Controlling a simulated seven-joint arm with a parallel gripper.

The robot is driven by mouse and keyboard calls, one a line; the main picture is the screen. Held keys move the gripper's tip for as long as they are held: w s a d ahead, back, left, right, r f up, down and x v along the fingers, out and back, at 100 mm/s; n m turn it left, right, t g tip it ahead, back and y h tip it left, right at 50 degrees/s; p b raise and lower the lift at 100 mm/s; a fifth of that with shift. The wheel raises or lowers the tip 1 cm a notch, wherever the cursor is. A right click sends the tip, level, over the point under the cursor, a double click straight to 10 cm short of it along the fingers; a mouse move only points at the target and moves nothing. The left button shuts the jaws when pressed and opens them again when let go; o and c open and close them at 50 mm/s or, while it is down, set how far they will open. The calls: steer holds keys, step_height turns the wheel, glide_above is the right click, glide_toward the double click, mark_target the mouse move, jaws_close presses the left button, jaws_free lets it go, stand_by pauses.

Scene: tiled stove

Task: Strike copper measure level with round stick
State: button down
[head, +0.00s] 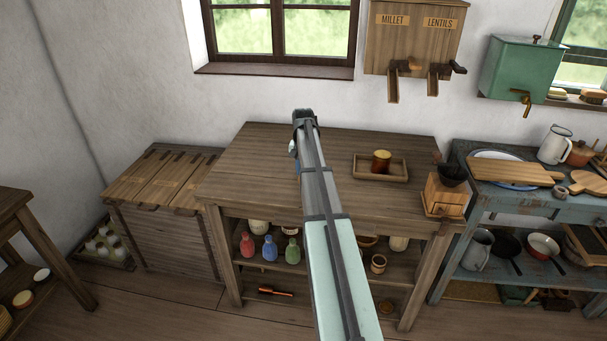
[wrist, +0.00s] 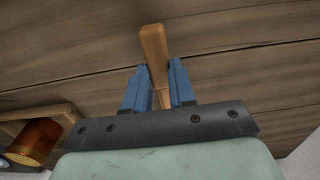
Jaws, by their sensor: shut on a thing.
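The copper measure (head: 381,164) stands upright in a shallow wooden tray (head: 384,178) on the right half of the wooden table. My gripper (wrist: 160,68) has blue fingers shut on the round wooden stick (wrist: 153,42), whose rounded end sticks out past the fingertips. In the head view my arm mostly hides the gripper, over the table left of the tray; the stick is hidden there.
The wooden table top (head: 250,170) is clear left of my arm. A coffee grinder (head: 446,190) stands at its right front corner. The millet and lentils dispenser (head: 414,38) hangs on the wall behind. Colored bottles (head: 269,248) stand on the shelf below.

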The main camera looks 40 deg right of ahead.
steer(key=r, duration=0.7)
steer(key=shift+s+d, duration=0.15)
steer(key=shift+d, duration=0.2)
steer(key=s+d+r, duration=0.2)
steer(key=s+d, duration=0.5)
steer(key=s, duration=0.1)
steer(key=s+d+r, duration=0.1)
steer(key=s+d, duration=0.7)
steer(key=shift+s+r, duration=0.35)
steer(key=shift+s, duration=0.05)
steer(key=shift+f, duration=0.1)
steer(key=shift+f, duration=2.35)
steer(key=shift+s+d, duration=3.45)
steer(key=shift+s, duration=0.3)
steer(key=shift+s+d+r, duration=0.1)
steer(key=shift+r, duration=1.15)
steer(key=shift+s+d+r, duration=0.1)
steer(key=shift+r, duration=1.1)
